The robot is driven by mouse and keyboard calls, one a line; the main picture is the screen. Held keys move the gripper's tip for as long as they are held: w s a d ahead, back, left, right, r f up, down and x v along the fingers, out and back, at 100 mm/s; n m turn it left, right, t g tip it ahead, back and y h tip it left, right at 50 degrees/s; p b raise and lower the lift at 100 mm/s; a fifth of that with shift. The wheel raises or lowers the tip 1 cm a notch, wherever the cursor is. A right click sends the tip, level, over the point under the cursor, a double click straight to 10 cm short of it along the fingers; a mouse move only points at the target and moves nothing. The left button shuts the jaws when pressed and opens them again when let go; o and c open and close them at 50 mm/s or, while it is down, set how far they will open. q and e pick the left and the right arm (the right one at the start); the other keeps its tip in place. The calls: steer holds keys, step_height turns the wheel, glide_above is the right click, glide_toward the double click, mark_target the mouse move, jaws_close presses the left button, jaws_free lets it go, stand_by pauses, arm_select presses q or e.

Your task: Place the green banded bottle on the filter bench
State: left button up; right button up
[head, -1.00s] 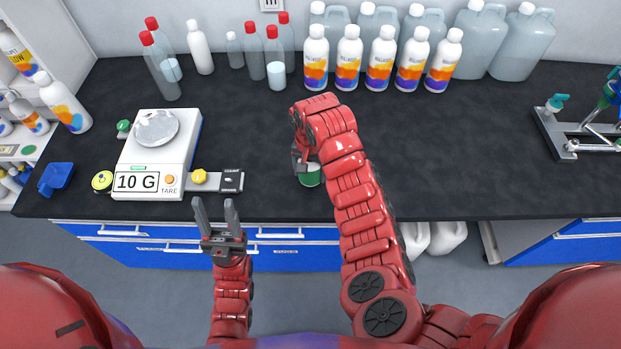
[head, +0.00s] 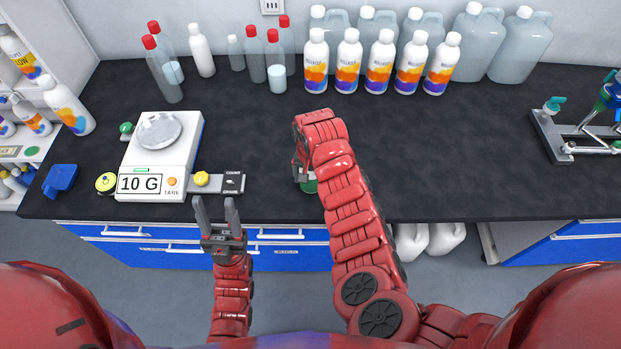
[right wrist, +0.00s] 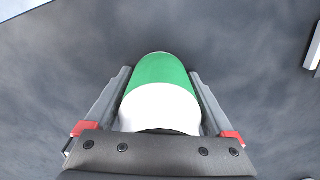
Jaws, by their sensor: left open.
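The green banded bottle (right wrist: 160,95) lies between the two fingers of my right gripper (right wrist: 155,92) in the right wrist view, with its green band and white part showing. The fingers are along both its sides. In the head view only a bit of the bottle's green (head: 310,186) shows beside my right gripper (head: 300,172), over the counter's front part; my arm hides the rest. My left gripper (head: 217,208) is open and empty at the counter's front edge. A metal stand with green-knobbed fittings (head: 572,130) is at the right; I cannot tell whether it is the filter bench.
The dark counter (head: 440,150) is clear between my right arm and the stand. A scale (head: 150,183) reading 10 G stands at the left. White bottles with coloured labels (head: 347,65), jugs (head: 517,50) and red-capped bottles (head: 276,70) line the back.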

steer(key=shift+o, duration=0.5)
steer(key=shift+r, duration=0.35)
step_height(320, 180, up, 5)
steer(key=shift+w+r+b, duration=0.1)
steer(key=shift+r+b, duration=0.1)
steer(key=shift+b, duration=0.8)
step_height(320, 180, up, 5)
steer(key=shift+a+p, duration=0.1)
steer(key=shift+p, duration=0.95)
steer(key=shift+r, duration=0.6)
